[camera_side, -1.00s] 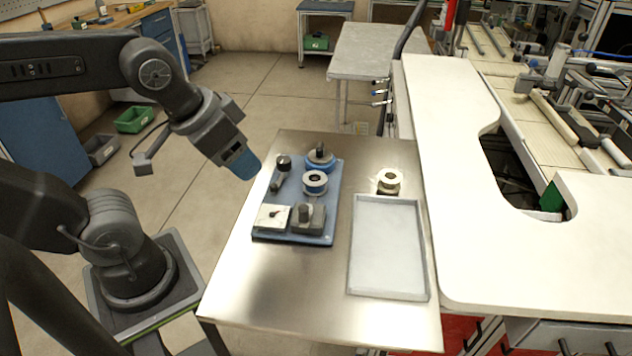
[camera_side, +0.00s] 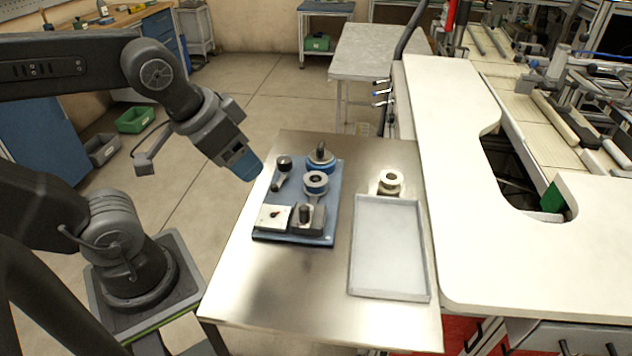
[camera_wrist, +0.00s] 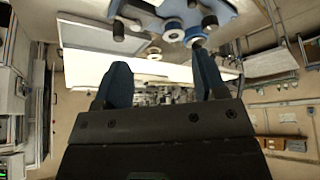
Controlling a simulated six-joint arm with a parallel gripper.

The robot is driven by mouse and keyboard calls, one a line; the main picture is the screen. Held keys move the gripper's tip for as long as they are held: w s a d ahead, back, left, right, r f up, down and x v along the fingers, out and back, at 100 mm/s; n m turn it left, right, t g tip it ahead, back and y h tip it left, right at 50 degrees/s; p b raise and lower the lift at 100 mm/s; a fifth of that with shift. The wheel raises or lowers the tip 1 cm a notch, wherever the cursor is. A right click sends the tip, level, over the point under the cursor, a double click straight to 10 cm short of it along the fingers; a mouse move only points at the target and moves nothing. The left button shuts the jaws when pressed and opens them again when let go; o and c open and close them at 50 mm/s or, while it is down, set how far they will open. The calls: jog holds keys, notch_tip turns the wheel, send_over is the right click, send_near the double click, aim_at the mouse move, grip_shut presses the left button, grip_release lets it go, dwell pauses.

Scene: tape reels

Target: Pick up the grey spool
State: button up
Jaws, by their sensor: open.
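A spool with pale grey flanges and a dark centre hole (camera_side: 316,183) stands on the blue board (camera_side: 334,204) in the side view. It also shows near the top of the wrist view (camera_wrist: 173,27). My gripper (camera_side: 248,168) is in the air to the left of the board, tilted down toward the right, apart from the spool. In the wrist view its two blue fingers (camera_wrist: 163,82) stand apart with nothing between them. A cream spool (camera_side: 390,182) stands on the metal table, right of the board.
The board also carries a round blue-based fixture (camera_side: 321,158), a black-knobbed lever (camera_side: 283,168), a white plate block (camera_side: 273,217) and a grey block with a post (camera_side: 308,218). An empty pale tray (camera_side: 389,247) lies to the right. The table's front part is clear.

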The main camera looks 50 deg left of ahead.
jog(key=m+g, duration=0.6)
jog(key=m, duration=1.2)
send_over(316, 179)
jog(key=f, duration=0.7)
jog(key=shift+w+a+f, duration=0.15)
jog(key=shift+a+f, duration=0.05)
jog(key=shift+f, duration=0.2)
jog(key=shift+d+f, duration=0.15)
jog(key=shift+f, duration=2.6)
jog(key=c, duration=0.7)
jog(key=shift+r, duration=0.1)
jog(key=shift+c, duration=0.2)
